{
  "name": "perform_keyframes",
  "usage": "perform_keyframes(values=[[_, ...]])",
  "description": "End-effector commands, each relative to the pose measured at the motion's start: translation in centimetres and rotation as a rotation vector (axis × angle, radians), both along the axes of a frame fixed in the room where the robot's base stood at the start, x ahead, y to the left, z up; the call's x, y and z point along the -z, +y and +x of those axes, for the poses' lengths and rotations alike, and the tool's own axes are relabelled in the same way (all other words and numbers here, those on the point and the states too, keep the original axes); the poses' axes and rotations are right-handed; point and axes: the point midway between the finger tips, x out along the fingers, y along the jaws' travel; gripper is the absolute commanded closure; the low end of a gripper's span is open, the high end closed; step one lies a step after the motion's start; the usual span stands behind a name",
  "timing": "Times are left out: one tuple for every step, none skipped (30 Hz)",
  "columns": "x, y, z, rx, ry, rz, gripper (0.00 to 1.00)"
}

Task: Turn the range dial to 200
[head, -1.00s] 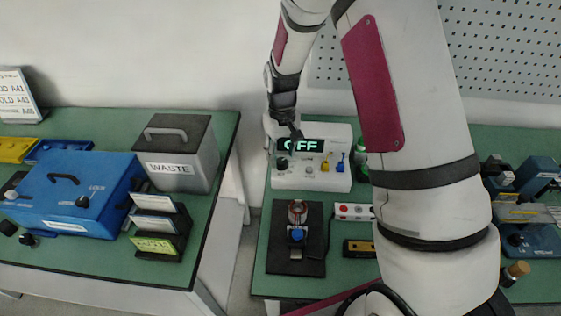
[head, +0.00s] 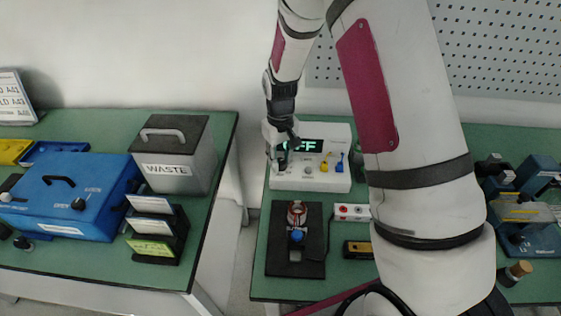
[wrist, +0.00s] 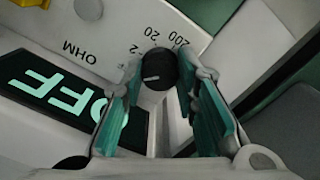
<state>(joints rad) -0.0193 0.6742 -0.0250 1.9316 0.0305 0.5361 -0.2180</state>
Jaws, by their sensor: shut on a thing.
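The white ohm meter (head: 328,180) stands at the back of the right table. Its display (head: 320,145), also in the wrist view (wrist: 60,98), reads OFF in green. The black range dial (wrist: 157,68) has a white pointer line, which lies roughly sideways in the wrist view. The marks 2, 20 and 200 sit around the dial's far side, with OHM off to the left. My gripper (wrist: 157,82) is shut on the dial, one teal-padded finger on each side. In the head view my gripper (head: 282,156) hides the dial and part of the display.
Yellow and blue plugs (head: 339,163) sit on the meter's front, right of the dial. A black fixture (head: 283,262) with a blue-topped part lies in front. A grey WASTE bin (head: 205,160) and a blue box (head: 70,200) stand on the left table.

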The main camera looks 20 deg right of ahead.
Motion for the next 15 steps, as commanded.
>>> perform_keyframes(values=[[0.01, 0.04, -0.01, 0.027, 0.0, 0.0, 0.9], [0.01, 0.06, 0.0, 0.056, 0.0, 0.0, 0.9], [0.01, 0.08, -0.01, 0.107, 0.0, 0.0, 0.9], [0.01, 0.08, -0.01, 0.153, 0.0, -0.001, 0.9], [0.01, 0.11, -0.01, 0.204, 0.0, 0.0, 0.9], [0.0, 0.07, -0.02, 0.272, 0.001, -0.001, 0.9], [0.0, 0.12, -0.02, 0.322, 0.001, -0.001, 0.9], [0.0, 0.11, -0.02, 0.372, 0.001, -0.001, 0.9], [0.0, 0.07, -0.03, 0.44, 0.001, -0.001, 0.9], [0.0, 0.12, -0.03, 0.489, 0.001, -0.001, 0.9], [0.01, 0.1, -0.04, 0.539, 0.001, -0.001, 0.9], [0.0, 0.08, -0.04, 0.606, 0.001, -0.001, 0.9], [0.01, 0.11, -0.05, 0.656, 0.001, -0.001, 0.9], [-0.01, 0.09, -0.05, 0.705, 0.001, -0.002, 0.9], [-0.01, 0.1, -0.05, 0.773, 0.001, -0.001, 0.9]])
